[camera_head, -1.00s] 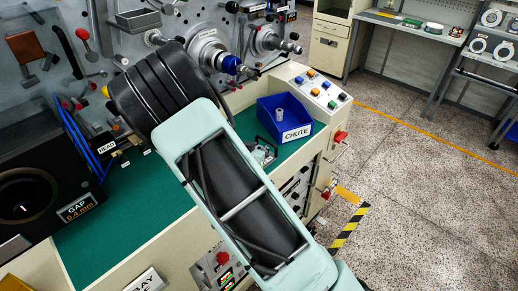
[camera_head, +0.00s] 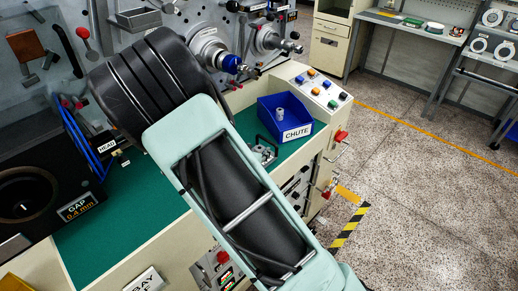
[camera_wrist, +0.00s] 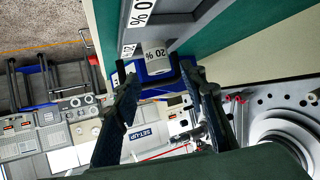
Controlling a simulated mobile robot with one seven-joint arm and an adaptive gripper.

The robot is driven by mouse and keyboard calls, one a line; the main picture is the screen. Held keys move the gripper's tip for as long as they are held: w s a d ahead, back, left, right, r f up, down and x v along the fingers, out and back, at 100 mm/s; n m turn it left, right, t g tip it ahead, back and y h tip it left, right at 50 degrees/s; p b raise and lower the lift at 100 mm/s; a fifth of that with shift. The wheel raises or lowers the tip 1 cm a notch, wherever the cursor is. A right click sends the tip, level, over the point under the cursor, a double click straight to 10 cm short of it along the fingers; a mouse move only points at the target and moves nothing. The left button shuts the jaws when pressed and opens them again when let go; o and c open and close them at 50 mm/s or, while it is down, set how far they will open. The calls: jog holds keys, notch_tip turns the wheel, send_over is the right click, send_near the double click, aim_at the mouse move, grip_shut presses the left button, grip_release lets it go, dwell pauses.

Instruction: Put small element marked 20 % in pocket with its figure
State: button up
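The small white element marked 20 % (camera_wrist: 155,54) shows in the wrist view, its figure upside down, between the ends of my two dark fingers. My gripper (camera_wrist: 158,78) has its fingers spread on either side of it. Whether the pads touch the element is not clear. A grey frame (camera_wrist: 185,25) with white figure labels lies just beyond. One label (camera_wrist: 141,12) reads 0 % in its visible part; a smaller label (camera_wrist: 128,50) is partly hidden. In the head view my arm hides the gripper and the element.
The blue CHUTE bin (camera_head: 298,133) stands at the right of the green bench top (camera_head: 130,210) with a pale cylinder (camera_head: 280,113) in it. A small metal piece with a black handle (camera_head: 264,153) sits beside it. Spindles (camera_head: 215,55) project from the back panel. A black GAP block (camera_head: 30,185) stands left.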

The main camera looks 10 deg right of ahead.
jog(key=v, duration=0.8)
jog(key=shift+r, duration=0.1)
